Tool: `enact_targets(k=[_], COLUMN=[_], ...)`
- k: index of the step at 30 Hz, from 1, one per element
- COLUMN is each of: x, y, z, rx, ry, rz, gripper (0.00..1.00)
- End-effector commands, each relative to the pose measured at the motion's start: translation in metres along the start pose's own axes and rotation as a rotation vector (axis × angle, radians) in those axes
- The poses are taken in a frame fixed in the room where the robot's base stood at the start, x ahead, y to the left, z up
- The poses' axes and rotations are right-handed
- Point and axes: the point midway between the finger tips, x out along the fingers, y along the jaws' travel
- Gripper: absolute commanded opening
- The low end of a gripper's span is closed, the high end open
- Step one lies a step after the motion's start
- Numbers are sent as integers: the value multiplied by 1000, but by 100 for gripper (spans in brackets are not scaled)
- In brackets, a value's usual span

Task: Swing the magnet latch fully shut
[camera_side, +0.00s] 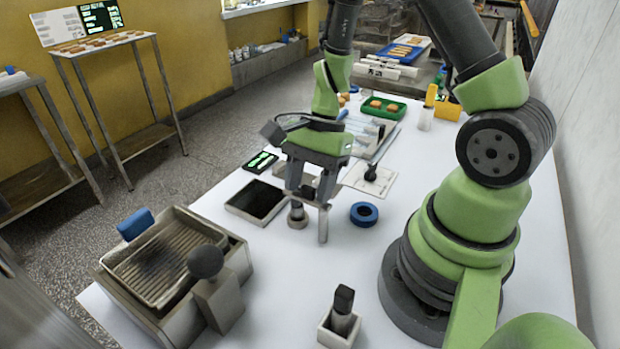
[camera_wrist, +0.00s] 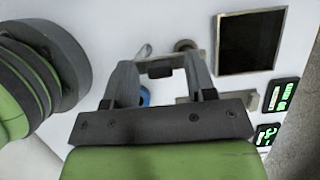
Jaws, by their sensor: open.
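A metal unit with a ribbed mesh tray (camera_side: 165,255) stands at the front left of the white table. A grey block with a dark round knob (camera_side: 205,262) is at its right side; it may be the magnet latch, but I cannot tell how far it is swung. My gripper (camera_side: 308,192) is open, pointing down over the middle of the table, well to the right of and behind that unit. Its two fingers (camera_wrist: 160,67) also show in the wrist view, with nothing seen held. The unit does not show in the wrist view.
A dark square bin (camera_side: 257,201) is left of my gripper, a blue ring (camera_side: 364,214) to its right. A small round metal piece (camera_side: 297,214) and an upright rod (camera_side: 323,226) stand beneath it. A white holder with a dark-topped piece (camera_side: 340,318) is at the front.

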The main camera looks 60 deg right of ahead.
Motion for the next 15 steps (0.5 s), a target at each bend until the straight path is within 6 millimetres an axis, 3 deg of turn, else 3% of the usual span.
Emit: enact_targets(k=[8, 15], x=[-23, -70], y=[-1, -2], z=[0, 0], rx=[-3, -2], ry=[1, 3], rz=[-8, -10], gripper=[51, 51])
